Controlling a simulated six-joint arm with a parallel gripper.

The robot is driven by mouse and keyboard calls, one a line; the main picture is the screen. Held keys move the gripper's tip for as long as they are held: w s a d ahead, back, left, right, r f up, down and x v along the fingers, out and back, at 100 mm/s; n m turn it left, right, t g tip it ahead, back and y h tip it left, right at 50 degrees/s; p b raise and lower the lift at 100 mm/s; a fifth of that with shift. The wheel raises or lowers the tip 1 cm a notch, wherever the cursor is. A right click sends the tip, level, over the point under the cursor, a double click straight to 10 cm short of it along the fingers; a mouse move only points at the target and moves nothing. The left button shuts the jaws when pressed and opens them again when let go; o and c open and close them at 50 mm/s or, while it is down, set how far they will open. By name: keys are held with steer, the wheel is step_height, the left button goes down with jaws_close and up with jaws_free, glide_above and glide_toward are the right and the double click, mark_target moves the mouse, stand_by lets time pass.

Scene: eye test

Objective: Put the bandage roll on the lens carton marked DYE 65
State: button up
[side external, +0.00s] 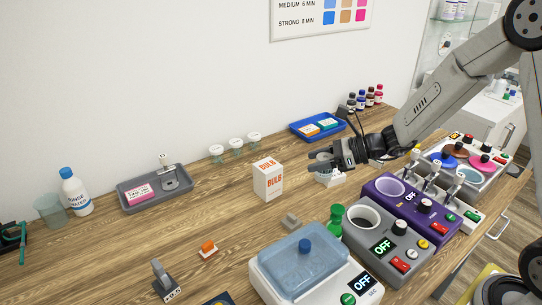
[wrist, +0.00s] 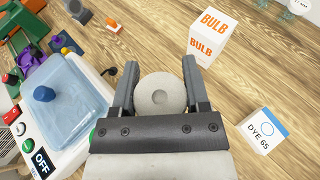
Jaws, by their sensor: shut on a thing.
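My gripper (wrist: 159,80) is shut on the bandage roll (wrist: 158,96), a pale round roll with a small hollow in its middle, held between the two dark fingers. In the side view my gripper (side external: 318,160) is above the table, right of the BULB carton; I cannot clearly make out the roll there. The lens carton marked DYE 65 (wrist: 262,130) is a white box with a blue-edged top, standing to the right of the roll in the wrist view, apart from it. In the side view a white box (side external: 337,178), partly hidden below my gripper, appears to be this carton.
The white and orange BULB carton (side external: 268,182) stands near my gripper. A blue-lidded tank (side external: 302,258), a grey unit (side external: 382,248) and a purple unit (side external: 412,207) stand at the front. A grey tray (side external: 135,205) and a blue tray (side external: 300,133) lie along the wall.

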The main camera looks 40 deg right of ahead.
steer(key=s+d+m+t+h, duration=0.1)
steer(key=d, duration=0.5)
steer(key=s+d+r+m+t+h, duration=0.1)
steer(key=s+d+m+h, duration=0.1)
steer(key=d, duration=0.5)
steer(key=shift+d+r+m+h, duration=0.15)
steer(key=shift+r+m+h, duration=0.15)
steer(key=shift+w, duration=0.15)
steer(key=shift+t, duration=0.3)
steer(key=shift+w+d+f, duration=0.4)
steer(key=shift+w+f, duration=1.15)
steer(key=shift+w, duration=0.65)
steer(key=shift+w+d+f, duration=0.35)
steer(key=shift+w+f, duration=1.25)
steer(key=shift+w, duration=0.55)
steer(key=shift+w+d+f, duration=0.4)
steer(key=shift+w+f, duration=1.15)
steer(key=shift+w, duration=0.65)
steer(key=shift+w+f, duration=0.2)
steer(key=shift+f, duration=1.6)
